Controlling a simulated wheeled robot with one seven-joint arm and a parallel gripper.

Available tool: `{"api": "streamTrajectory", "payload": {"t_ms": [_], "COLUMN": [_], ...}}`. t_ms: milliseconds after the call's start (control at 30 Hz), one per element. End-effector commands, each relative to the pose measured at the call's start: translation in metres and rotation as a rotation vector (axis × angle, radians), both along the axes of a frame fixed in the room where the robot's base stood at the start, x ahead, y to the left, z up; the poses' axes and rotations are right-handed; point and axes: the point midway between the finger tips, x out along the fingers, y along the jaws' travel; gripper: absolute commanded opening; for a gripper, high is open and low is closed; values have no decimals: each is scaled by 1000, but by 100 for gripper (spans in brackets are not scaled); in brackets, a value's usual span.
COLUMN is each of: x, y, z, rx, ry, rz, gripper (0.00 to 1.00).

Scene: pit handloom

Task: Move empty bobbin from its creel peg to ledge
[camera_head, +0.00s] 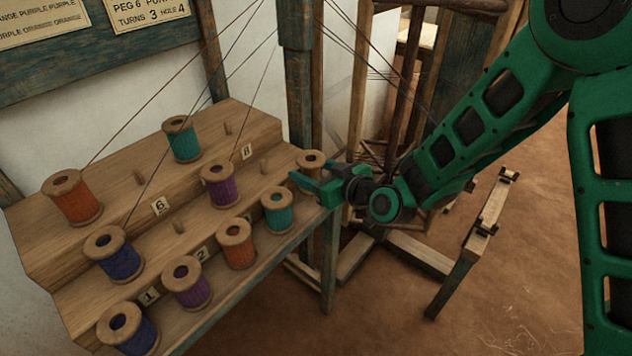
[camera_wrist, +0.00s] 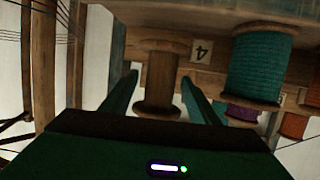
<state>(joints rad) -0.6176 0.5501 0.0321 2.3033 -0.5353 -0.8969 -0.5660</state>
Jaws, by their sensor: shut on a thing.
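The empty bobbin (camera_head: 311,160) is bare wood and stands at the right end of the stepped wooden creel (camera_head: 250,122). In the wrist view the empty bobbin (camera_wrist: 160,82) sits between my two green fingers, beside a label reading 4 (camera_wrist: 201,51). My gripper (camera_head: 308,181) is shut on it, with a finger on each side of its core. It appears to be still at its place on the creel; its peg is hidden. I cannot tell which surface is the ledge.
A teal bobbin (camera_head: 277,210) stands close to the left; it also shows in the wrist view (camera_wrist: 260,65). Orange (camera_head: 236,243), purple (camera_head: 219,185) and several other full bobbins fill the creel. Threads rise above it. Loom posts (camera_head: 300,100) stand just behind.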

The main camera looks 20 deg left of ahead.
Motion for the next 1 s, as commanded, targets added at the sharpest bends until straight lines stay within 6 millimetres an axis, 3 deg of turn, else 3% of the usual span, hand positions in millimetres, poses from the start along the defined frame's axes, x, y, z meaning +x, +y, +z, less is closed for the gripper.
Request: {"api": "streamTrajectory", "payload": {"t_ms": [233, 667, 700, 733, 1000], "x": [0, 0, 0, 0, 0], "y": [-1, -1, 0, 0, -1], "z": [-30, -36, -35, -35, -35], "rx": [-2, -1, -1, -1, -1], "ry": [2, 0, 0, 0, 0], "rz": [-1, -2, -1, -1, -2], "gripper": [33, 33, 64, 72, 74]}}
